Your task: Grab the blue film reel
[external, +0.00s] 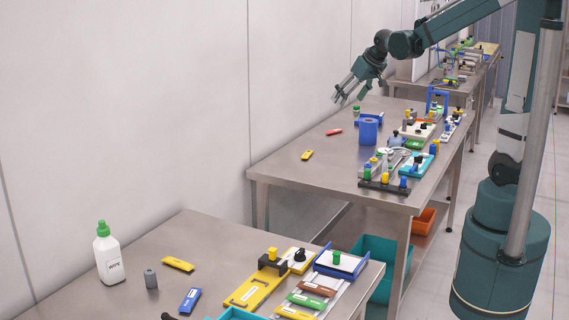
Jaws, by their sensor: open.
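A blue cylinder with a dark hole in its top, which looks like the blue film reel (369,132), stands upright on the middle steel table (285,165). My gripper (342,96) hangs above the far left part of that table, up and to the left of the reel. Its fingers point down and to the left, apart and empty. It is clear of the reel.
A blue stand (369,119) is just behind the reel. A red item (333,132) and a yellow item (307,155) lie to its left. Several fixtures crowd its right and front. A near table holds a white bottle (108,257).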

